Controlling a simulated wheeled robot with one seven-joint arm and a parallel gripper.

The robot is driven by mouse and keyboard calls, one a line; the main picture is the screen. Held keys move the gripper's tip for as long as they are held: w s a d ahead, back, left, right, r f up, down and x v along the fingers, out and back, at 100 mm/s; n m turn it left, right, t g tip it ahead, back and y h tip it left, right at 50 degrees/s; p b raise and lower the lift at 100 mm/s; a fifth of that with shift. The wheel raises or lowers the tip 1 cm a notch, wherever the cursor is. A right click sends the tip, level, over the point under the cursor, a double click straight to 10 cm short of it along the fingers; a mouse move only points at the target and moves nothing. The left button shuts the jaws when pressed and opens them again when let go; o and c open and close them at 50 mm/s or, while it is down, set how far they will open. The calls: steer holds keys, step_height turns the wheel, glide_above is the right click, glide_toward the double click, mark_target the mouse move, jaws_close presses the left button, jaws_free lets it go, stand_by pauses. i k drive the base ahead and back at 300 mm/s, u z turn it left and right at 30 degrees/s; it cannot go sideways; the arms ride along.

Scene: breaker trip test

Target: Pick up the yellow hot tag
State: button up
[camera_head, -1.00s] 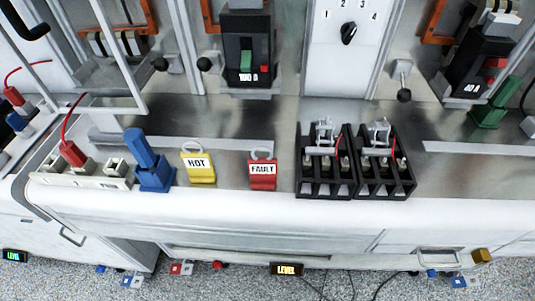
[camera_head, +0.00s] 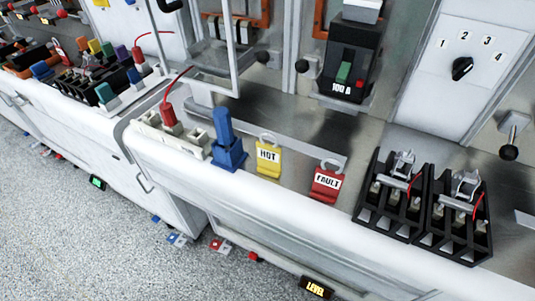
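The yellow hot tag (camera_head: 268,159) stands on the metal counter near its front edge. It has a white label reading HOT and a pale ring at its top. A blue plug-like block (camera_head: 228,146) stands close to its left. The red fault tag (camera_head: 326,182) stands to its right with a gap between them. Nothing covers the hot tag. My gripper is not in view.
Black terminal holders (camera_head: 424,205) with red wires stand on the counter at right. A white socket strip with a red plug (camera_head: 168,115) is at left. A 100 A breaker (camera_head: 349,62) and a rotary dial (camera_head: 462,68) are behind. Grey floor lies at lower left.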

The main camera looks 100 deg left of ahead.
mark_target(269, 156)
steer(key=k, duration=1.45)
steer(key=u, duration=0.65)
